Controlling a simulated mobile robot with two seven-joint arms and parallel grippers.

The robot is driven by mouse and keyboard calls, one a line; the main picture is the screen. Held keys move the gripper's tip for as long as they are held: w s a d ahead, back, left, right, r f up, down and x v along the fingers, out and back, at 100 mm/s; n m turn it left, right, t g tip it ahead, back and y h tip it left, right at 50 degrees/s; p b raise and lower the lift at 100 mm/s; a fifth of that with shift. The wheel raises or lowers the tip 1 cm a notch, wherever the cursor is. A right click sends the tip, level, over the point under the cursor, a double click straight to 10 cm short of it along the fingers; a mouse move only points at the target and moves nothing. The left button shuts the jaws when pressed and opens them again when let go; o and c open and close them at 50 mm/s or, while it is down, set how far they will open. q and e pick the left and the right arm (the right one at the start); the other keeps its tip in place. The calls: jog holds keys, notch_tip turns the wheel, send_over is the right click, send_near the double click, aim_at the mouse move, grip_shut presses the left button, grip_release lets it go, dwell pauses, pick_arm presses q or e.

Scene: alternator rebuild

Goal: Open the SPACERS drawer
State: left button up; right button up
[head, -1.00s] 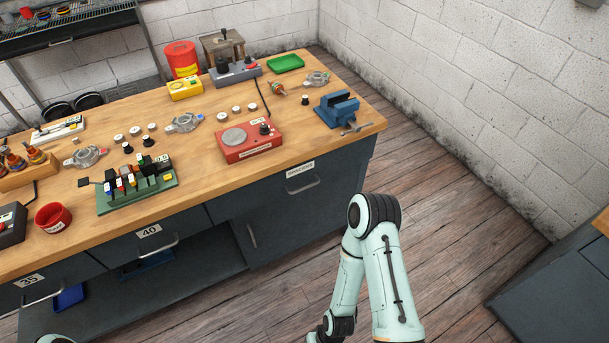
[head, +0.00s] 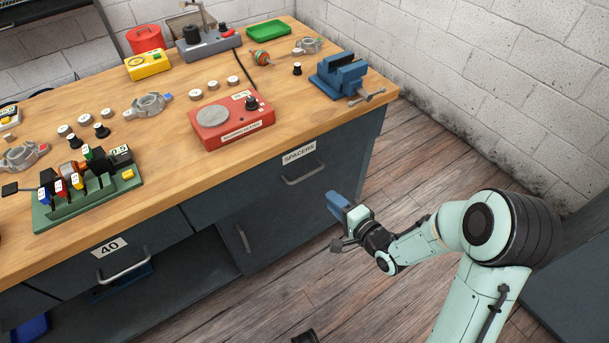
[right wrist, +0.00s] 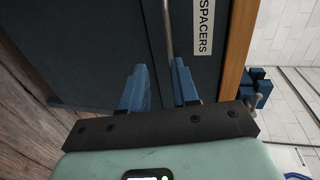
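The SPACERS drawer (head: 250,190) is a dark grey front at the bench's right end, flush and shut. Its white label (head: 299,153) sits above a metal bar handle (head: 304,176). My right gripper (head: 338,207), with blue fingers, is right of and below the handle, apart from it. In the right wrist view the gripper (right wrist: 160,85) is open and empty. The handle (right wrist: 168,22) shows beyond the finger gap, with the label (right wrist: 203,28) to its right. My left gripper is not in view.
A cabinet door with a vertical handle (head: 243,238) is below the drawer, and drawer 40 (head: 123,264) is to the left. A blue vise (head: 340,76) and a red tester (head: 230,122) stand on the benchtop above.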

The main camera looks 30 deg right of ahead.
aim_at(309, 175)
jog(key=b+x, duration=0.1)
jog(key=x, duration=0.3)
jog(key=r+b+x, duration=0.1)
jog(key=x, duration=0.3)
jog(key=b+x, duration=0.1)
jog(key=x, duration=0.4)
jog(key=shift+w+r, duration=0.2)
jog(key=shift+w, duration=0.1)
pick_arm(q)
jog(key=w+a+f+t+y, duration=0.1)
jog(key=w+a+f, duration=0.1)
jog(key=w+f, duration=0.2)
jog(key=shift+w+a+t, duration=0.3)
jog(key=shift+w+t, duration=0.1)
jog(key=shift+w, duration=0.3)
pick_arm(e)
grip_shut()
